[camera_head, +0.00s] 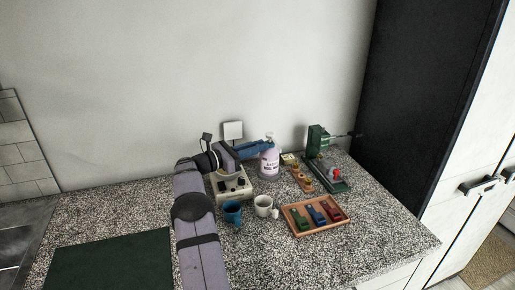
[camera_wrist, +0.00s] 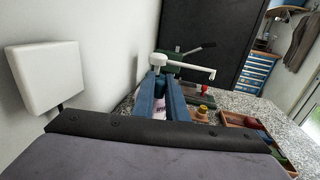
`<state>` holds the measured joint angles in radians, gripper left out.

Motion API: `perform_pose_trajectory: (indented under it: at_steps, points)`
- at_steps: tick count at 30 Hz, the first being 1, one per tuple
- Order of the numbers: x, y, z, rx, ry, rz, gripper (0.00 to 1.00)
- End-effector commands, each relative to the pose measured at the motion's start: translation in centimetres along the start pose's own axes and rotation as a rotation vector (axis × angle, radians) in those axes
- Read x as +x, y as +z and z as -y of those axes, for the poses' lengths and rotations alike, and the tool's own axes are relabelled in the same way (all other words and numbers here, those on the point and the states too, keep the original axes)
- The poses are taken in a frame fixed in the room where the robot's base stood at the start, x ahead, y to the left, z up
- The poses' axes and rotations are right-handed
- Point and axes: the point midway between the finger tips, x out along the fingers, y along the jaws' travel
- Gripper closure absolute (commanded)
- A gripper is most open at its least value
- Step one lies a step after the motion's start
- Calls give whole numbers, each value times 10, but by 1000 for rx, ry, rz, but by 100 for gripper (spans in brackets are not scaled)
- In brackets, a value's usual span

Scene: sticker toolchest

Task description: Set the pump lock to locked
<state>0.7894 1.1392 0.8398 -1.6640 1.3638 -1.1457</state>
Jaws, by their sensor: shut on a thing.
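The pump bottle (camera_head: 269,163), pale pink with dark lettering, stands upright on the speckled counter near the wall. Its white pump head (camera_wrist: 172,62) shows in the wrist view, with the spout reaching to the right. My gripper (camera_head: 267,146) comes in from the left at the top of the bottle. In the wrist view its blue fingers (camera_wrist: 163,80) are shut on the pump top, just under the spout. The fingers hide the collar and much of the bottle, so I cannot tell the lock's state.
A green press-like tool (camera_head: 318,140) stands right of the bottle, with small brass pieces (camera_head: 301,180) between. A beige box with knobs (camera_head: 233,186) is below my arm. A blue mug (camera_head: 232,211), a white mug (camera_head: 262,206) and a wooden tray (camera_head: 318,231) stand in front. A dark cabinet (camera_head: 425,85) bounds the right.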

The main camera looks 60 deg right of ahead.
Motion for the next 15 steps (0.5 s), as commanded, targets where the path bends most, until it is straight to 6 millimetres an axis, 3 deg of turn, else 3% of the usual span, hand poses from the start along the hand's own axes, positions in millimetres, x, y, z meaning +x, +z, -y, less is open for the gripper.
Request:
perform_pose_trajectory:
  at_steps: [10, 11, 12, 15]
  points:
    - [3, -2, 6, -1, -25, -5, 100]
    - [3, -2, 6, -1, -25, -5, 83]
    - [3, -2, 6, -2, -24, -5, 73]
    - [3, -2, 5, -2, -20, -4, 69]
